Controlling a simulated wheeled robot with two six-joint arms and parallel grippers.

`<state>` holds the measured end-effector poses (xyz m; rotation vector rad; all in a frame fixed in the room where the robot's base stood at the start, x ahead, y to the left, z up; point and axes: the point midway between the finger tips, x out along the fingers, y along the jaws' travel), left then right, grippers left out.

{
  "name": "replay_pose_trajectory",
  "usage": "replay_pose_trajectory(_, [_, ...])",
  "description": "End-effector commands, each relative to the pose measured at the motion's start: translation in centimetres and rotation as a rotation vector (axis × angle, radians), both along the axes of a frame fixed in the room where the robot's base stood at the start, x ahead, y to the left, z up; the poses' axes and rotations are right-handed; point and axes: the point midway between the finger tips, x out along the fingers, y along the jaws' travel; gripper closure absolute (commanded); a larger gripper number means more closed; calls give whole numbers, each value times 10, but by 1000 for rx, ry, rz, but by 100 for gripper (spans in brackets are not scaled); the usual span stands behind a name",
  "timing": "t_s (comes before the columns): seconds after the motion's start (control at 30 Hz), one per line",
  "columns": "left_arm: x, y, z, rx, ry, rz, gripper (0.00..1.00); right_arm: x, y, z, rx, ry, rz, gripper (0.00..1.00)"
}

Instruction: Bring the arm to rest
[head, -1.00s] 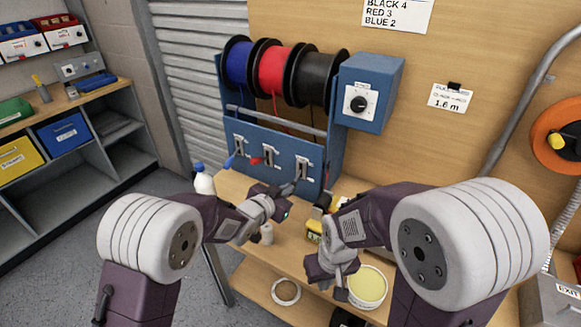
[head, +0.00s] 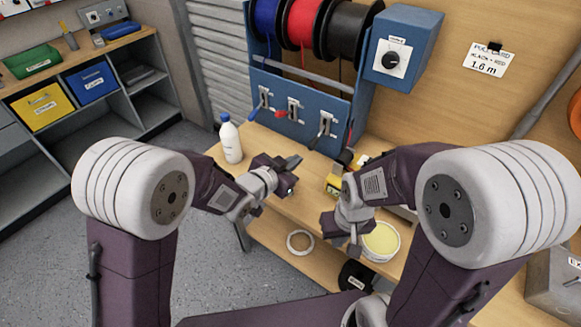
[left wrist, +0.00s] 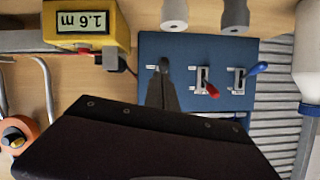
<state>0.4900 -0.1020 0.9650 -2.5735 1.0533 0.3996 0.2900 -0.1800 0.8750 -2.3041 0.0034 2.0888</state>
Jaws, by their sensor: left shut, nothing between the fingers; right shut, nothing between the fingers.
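My left gripper (head: 293,163) is shut and empty, above the wooden bench in front of the blue wire rack (head: 300,105). In the left wrist view its closed fingers (left wrist: 164,75) point toward the rack's levers. My right gripper (head: 348,247) hangs lower and to the right, pointing down beside a round tub of yellow stuff (head: 380,241). Its fingertips are small and partly hidden in the head view. Neither gripper holds anything.
A white bottle with a blue cap (head: 231,139) stands on the bench left of my left gripper. A yellow meter (left wrist: 92,22) reads 1.6 m. Blue, red and black spools (head: 303,22) sit above the levers. A pale ring (head: 300,242) lies on the lower shelf.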

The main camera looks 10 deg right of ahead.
Motion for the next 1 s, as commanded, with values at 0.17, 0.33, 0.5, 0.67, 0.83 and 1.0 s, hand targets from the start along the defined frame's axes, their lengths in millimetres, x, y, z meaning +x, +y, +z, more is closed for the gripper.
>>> replay_pose_trajectory(0.17, [-11, 10, -3, 0, -2, 0, 100, 0, 0, -3, 0, 0, 0, 100])
replay_pose_trajectory(0.33, [-12, 12, -2, -2, -2, 0, 100, 0, 0, -3, 0, 0, 0, 100])
replay_pose_trajectory(0.5, [-12, 11, -2, -2, -2, 0, 100, 0, 0, -2, 0, 0, 0, 100])
replay_pose_trajectory(0.67, [-12, 11, -2, -2, -2, 0, 100, 0, 0, -2, 0, 0, 0, 100])
replay_pose_trajectory(0.83, [10, 43, 33, -17, -38, 77, 100, 0, 0, 13, 0, 0, 0, 100])
replay_pose_trajectory(1.0, [25, 179, 79, 26, 59, 423, 100, 0, 0, 44, 0, -1, 0, 100])
